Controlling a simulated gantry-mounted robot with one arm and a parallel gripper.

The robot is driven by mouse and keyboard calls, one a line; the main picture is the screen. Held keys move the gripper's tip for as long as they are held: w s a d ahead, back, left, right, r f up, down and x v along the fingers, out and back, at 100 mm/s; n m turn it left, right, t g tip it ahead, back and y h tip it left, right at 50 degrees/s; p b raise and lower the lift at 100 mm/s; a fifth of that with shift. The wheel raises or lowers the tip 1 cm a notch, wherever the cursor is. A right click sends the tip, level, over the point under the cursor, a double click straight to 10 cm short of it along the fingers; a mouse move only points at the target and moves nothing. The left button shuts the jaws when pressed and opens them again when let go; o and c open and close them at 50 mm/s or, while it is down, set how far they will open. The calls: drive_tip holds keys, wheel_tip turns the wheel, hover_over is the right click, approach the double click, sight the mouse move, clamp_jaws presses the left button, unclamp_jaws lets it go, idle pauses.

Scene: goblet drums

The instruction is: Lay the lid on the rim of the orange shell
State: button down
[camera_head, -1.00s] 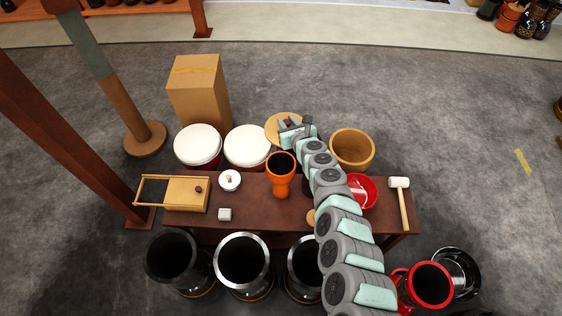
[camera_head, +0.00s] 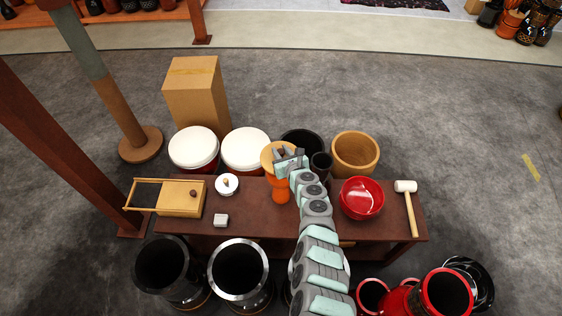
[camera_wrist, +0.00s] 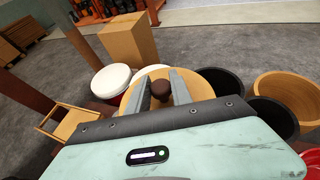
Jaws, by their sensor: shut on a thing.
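The lid is a round tan disc (camera_head: 268,155) with a dark brown knob, which shows in the wrist view (camera_wrist: 160,87). My gripper (camera_head: 282,153) is shut on the knob, one finger on each side, as the wrist view also shows (camera_wrist: 161,80). The orange shell (camera_head: 278,190) stands upright on the brown bench, directly below the lid in the head view. The lid covers its mouth from sight. I cannot tell whether the lid touches the rim. The lid looks roughly level. The shell is hidden in the wrist view.
On the bench (camera_head: 250,212) are a red bowl (camera_head: 361,197), a mallet (camera_head: 410,208), a wooden box (camera_head: 180,198), a small white dish (camera_head: 227,184) and a pale block (camera_head: 221,220). White-topped drums (camera_head: 194,148) and a wooden tub (camera_head: 354,152) stand behind. A dark cup (camera_head: 321,164) is close right.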

drive_tip(key=shift+f+b, duration=1.35)
drive_tip(key=shift+f, duration=0.45)
drive_tip(key=shift+f, duration=0.15)
drive_tip(key=c, duration=1.1)
unclamp_jaws()
drive_tip(key=shift+c, duration=0.2)
